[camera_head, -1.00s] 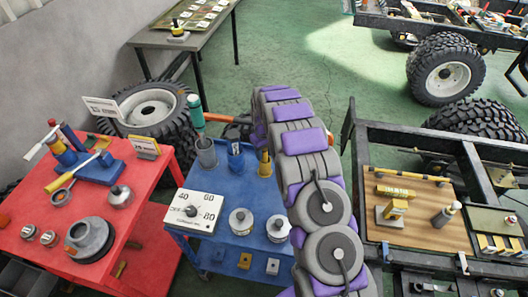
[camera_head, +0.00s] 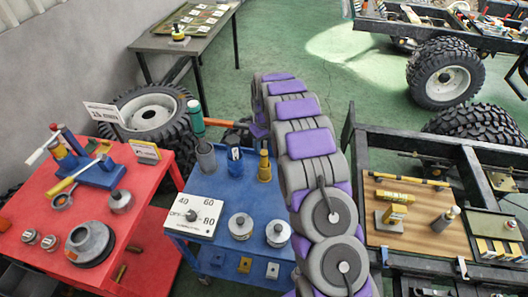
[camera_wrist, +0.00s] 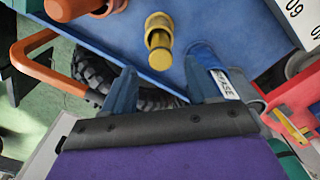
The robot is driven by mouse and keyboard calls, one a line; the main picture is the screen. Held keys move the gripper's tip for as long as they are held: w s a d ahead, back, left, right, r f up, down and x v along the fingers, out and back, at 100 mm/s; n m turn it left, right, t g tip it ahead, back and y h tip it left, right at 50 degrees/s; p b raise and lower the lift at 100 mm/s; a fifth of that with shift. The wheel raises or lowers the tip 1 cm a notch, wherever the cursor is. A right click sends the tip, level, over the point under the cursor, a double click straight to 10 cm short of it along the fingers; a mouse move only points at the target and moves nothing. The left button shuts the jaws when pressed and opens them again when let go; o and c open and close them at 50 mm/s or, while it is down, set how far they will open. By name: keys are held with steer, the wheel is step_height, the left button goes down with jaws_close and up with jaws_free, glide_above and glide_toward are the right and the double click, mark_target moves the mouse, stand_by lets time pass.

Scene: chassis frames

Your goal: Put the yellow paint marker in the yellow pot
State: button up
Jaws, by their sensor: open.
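The yellow pot (camera_head: 264,174) stands on the back right of the blue cart top, beside my arm. A narrower yellow cylinder, seemingly the yellow paint marker (camera_head: 264,155), stands upright in it. In the wrist view the pot's rim (camera_wrist: 151,20) surrounds the marker (camera_wrist: 160,45), whose end points toward my gripper. My gripper (camera_wrist: 160,78) is open and empty, its two fingers apart on either side of the marker's line and just short of its end. No contact shows. In the head view my arm hides the gripper.
A blue pot (camera_head: 235,163) and a grey pot (camera_head: 206,160) with a green-topped item stand left of the yellow pot. A dial box (camera_head: 193,216) and two metal tins sit in front. A red table (camera_head: 150,200) adjoins on the left, a chassis frame (camera_head: 350,130) on the right.

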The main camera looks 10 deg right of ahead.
step_height(320, 180, up, 5)
steer(key=shift+d+f, duration=0.15)
steer(key=shift+f, duration=0.05)
steer(key=s+r+m+g, duration=0.1)
steer(key=s+r, duration=0.7)
steer(key=s, duration=0.4)
steer(key=s+r+m, duration=0.2)
steer(key=s+r, duration=0.6)
steer(key=s, duration=0.4)
steer(key=s+m+g, duration=0.1)
steer(key=s, duration=2.6)
steer(key=shift+m, duration=0.3)
steer(key=shift+r, duration=0.1)
steer(key=shift+f+b, duration=0.65)
steer(key=shift+f, duration=0.15)
